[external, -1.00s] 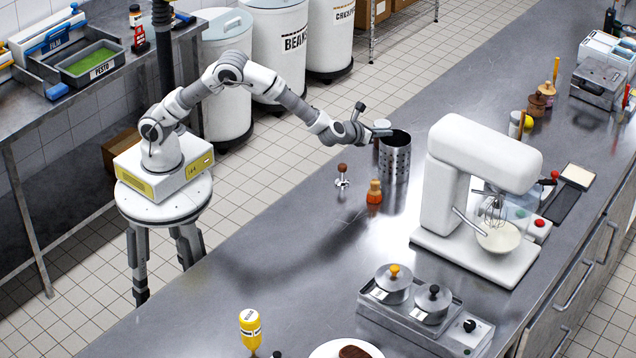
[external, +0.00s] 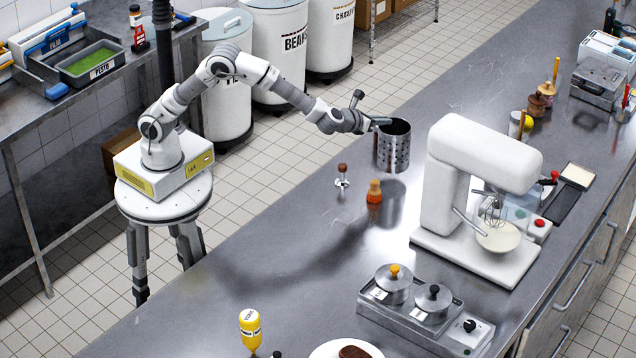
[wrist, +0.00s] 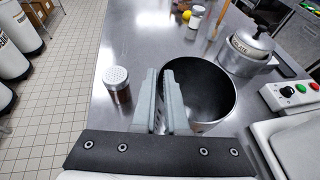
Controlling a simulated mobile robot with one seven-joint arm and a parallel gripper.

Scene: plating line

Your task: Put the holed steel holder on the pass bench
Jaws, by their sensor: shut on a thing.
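The holed steel holder (external: 393,149) is an open-topped perforated cylinder, upright over the long steel counter (external: 290,215), left of the white mixer. My gripper (external: 383,122) is shut on the holder's rim at its left side. In the wrist view my gripper's fingers (wrist: 166,98) are at the holder's near left wall, and the holder (wrist: 229,113) shows its dark, empty inside. The holder appears raised a little off the counter. No label shows which surface is the pass bench; another steel bench (external: 88,108) stands at the left.
The mixer (external: 445,180) stands close right of the holder. A shaker (wrist: 117,86) is beside my fingers. The left bench holds a pesto tray (external: 90,62); tiled floor lies between.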

